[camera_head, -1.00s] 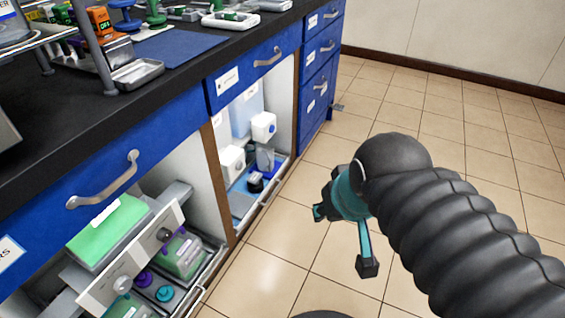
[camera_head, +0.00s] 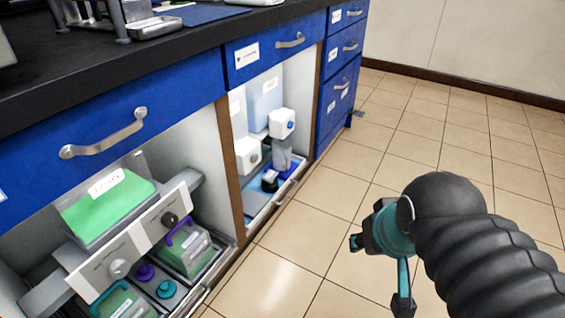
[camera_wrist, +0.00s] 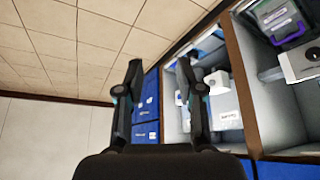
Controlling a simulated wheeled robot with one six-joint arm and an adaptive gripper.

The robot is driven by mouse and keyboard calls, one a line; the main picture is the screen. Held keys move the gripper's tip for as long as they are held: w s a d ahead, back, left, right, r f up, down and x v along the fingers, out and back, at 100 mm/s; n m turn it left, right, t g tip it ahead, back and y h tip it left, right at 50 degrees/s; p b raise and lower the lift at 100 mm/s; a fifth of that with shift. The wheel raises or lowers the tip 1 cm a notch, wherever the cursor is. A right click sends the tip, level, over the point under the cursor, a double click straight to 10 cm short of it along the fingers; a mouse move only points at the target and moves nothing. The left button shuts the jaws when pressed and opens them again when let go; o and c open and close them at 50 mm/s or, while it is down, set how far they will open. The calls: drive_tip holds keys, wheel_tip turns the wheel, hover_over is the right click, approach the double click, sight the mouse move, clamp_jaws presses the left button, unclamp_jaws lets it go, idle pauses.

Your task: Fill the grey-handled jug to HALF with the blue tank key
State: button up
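The right-hand open cabinet holds a pale blue tank (camera_head: 265,101). No key is clearly visible now. My gripper (camera_head: 380,265) is over the floor, right of the cabinets. In the wrist view my gripper (camera_wrist: 160,78) is open and empty.
The left cabinet holds a green tank (camera_head: 108,207), a panel with two knobs (camera_head: 130,240), a purple-handled jug (camera_head: 188,250) and a teal-handled jug (camera_head: 120,303). A metal tray (camera_head: 153,27) is on the black bench (camera_head: 60,70). The tiled floor (camera_head: 430,140) is clear.

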clamp_jaws()
idle(1.4)
